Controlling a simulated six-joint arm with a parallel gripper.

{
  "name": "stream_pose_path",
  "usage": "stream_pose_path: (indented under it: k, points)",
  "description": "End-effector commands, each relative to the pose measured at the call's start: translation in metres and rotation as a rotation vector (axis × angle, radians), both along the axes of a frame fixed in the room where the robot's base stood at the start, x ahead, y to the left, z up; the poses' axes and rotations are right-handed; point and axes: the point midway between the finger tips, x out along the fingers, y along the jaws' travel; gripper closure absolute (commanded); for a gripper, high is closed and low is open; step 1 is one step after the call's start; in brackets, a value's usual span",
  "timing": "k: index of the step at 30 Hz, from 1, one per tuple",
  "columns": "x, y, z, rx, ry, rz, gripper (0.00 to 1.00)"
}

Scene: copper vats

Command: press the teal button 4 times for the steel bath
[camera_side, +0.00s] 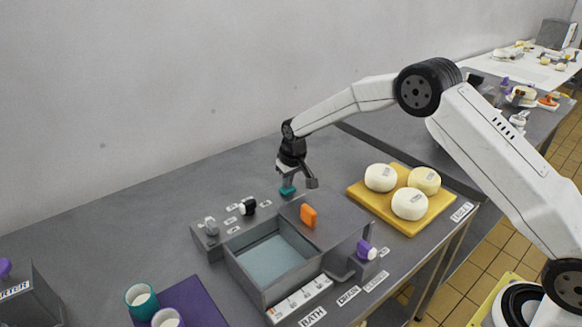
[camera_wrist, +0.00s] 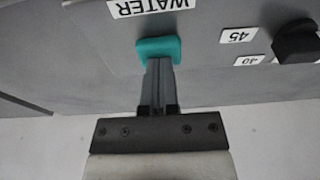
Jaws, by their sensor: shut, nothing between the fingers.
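The teal button (camera_side: 287,190) is at the back of the bath's grey panel, below my gripper (camera_side: 289,181). In the wrist view the teal button (camera_wrist: 157,47) lies beside the WATER label (camera_wrist: 150,5). My gripper (camera_wrist: 160,64) is shut and empty, pointing down, with its fingertips overlapping the button's near edge. They look at or just above the button; I cannot tell whether they touch it. The steel bath (camera_side: 233,272) is an open rectangular basin in front of the panel, with a pale blue-grey interior.
A black knob (camera_side: 248,206) and a grey knob (camera_side: 211,226) stand left of the button. An orange handle (camera_side: 309,216) and a purple knob (camera_side: 366,251) are near the bath. A yellow board (camera_side: 418,224) holds white rounds at right. A teal cup (camera_side: 141,301) stands front left.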

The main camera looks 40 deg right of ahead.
Motion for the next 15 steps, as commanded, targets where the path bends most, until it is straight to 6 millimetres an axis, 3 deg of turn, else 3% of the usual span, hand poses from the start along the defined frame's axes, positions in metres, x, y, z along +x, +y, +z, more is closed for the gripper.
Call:
stream_pose_path:
  k: [15]
  points:
    - [-0.001, 0.0, 0.011, 0.0, 0.002, 0.0, 1.0]
